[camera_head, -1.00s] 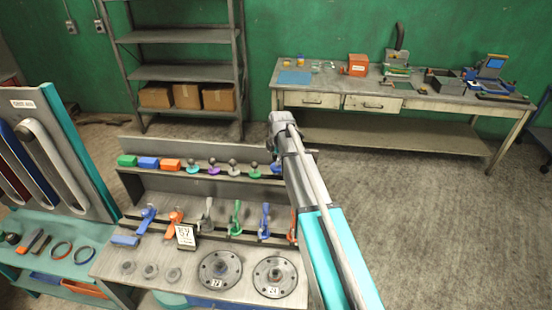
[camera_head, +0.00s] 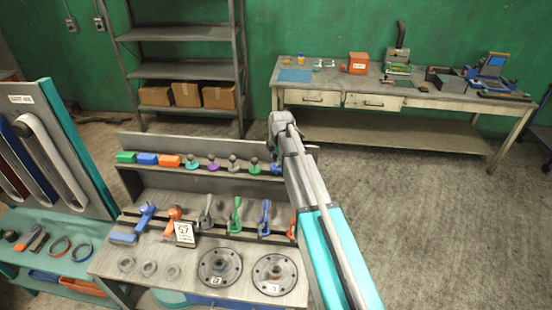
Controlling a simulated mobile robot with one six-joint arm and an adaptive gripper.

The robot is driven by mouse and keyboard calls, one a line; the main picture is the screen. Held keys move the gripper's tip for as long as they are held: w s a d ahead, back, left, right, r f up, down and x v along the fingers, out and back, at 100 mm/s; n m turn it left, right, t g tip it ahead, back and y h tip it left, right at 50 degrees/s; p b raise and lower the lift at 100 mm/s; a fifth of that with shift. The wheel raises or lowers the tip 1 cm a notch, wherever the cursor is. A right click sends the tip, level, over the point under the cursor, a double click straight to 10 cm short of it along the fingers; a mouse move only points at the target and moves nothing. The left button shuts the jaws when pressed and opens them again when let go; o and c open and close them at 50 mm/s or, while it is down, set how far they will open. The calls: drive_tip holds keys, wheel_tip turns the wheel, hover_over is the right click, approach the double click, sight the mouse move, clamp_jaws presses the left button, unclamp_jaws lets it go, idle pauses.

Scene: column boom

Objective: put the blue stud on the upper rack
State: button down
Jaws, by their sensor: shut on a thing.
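The blue stud (camera_head: 276,169) shows at the right end of the row on the upper rack (camera_head: 217,155), partly behind my arm. I cannot tell whether it rests in a slot. Teal (camera_head: 192,164), purple (camera_head: 213,167), grey (camera_head: 233,167) and green (camera_head: 254,168) studs stand in a row left of it. My arm reaches in from the lower right to a grey joint near the rack's right end. My gripper is hidden behind the arm, so its fingers and any hold on the stud cannot be seen.
Green, blue and orange blocks (camera_head: 147,159) fill the upper rack's left end. Coloured hand tools (camera_head: 236,216) stand on the lower rack behind a number card (camera_head: 184,234). Two round flanges (camera_head: 220,266) lie in front. A teal bench is left; a workbench (camera_head: 400,97) stands at the back right.

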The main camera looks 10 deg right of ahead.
drive_tip(key=shift+f+b, duration=1.2)
drive_tip(key=shift+f, duration=0.1)
drive_tip(key=c, duration=0.6)
unclamp_jaws()
drive_tip(key=shift+r, duration=0.2)
drive_tip(key=shift+r+p, duration=3.6)
drive_tip(key=shift+p, duration=0.2)
drive_tip(key=o, duration=0.6)
drive_tip(key=shift+c, duration=0.2)
